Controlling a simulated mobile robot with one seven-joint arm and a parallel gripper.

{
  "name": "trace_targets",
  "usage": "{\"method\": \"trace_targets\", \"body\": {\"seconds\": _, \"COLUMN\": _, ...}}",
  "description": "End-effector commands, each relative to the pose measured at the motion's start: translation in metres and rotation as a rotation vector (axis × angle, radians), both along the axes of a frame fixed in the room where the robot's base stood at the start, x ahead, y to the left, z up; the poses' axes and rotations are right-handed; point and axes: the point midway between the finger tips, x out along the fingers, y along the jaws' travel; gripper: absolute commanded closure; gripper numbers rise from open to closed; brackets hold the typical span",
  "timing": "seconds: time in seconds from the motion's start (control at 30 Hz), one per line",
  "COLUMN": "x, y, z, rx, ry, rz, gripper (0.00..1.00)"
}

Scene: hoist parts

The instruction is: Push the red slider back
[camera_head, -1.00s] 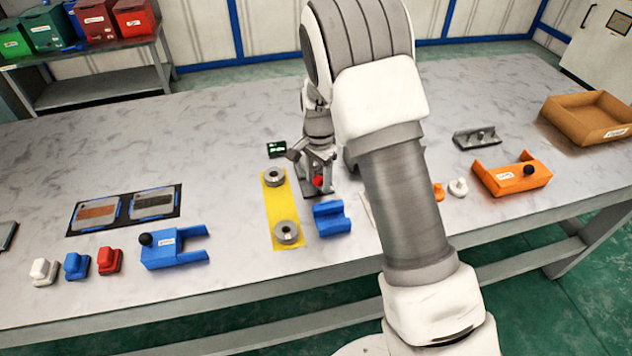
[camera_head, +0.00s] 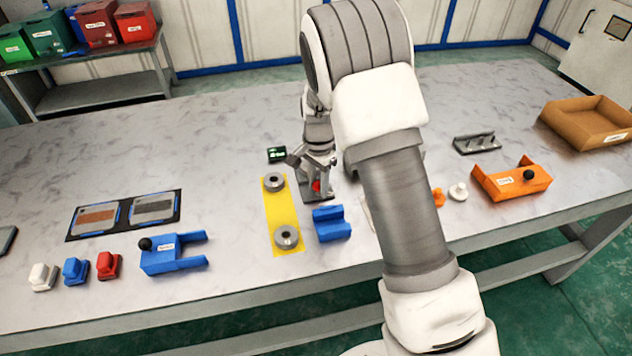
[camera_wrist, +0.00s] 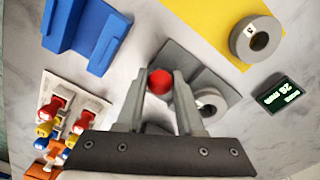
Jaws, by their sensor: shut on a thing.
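The red slider shows as a round red knob (camera_wrist: 160,82) on a grey metal base plate (camera_wrist: 188,62) in the wrist view. The knob also shows small and partly covered in the head view (camera_head: 316,186), just right of the yellow strip. My gripper (camera_wrist: 159,86) has its two fingers on either side of the knob and is shut on it. In the head view my gripper (camera_head: 317,172) stands over the grey base, which is partly hidden by the fingers. A grey ring (camera_wrist: 208,102) sits beside the right finger on the base.
A yellow strip (camera_head: 280,209) with two grey rings lies left of my gripper. A small display (camera_head: 277,154) stands behind it. A blue block (camera_head: 331,224) is close in front. An orange bracket (camera_head: 512,180) and brown tray (camera_head: 588,120) are at right. The table's back left is clear.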

Motion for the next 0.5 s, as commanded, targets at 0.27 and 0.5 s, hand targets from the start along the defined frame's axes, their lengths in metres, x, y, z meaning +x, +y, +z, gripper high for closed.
{"method": "trace_targets", "body": {"seconds": 0.27, "x": 0.0029, "y": 0.0006, "z": 0.0001, "rx": 0.000, "ry": 0.000, "rz": 0.000, "gripper": 0.99}}
{"method": "trace_targets", "body": {"seconds": 0.5, "x": 0.0056, "y": 0.0011, "z": 0.0000, "rx": 0.000, "ry": 0.000, "rz": 0.000, "gripper": 0.99}}
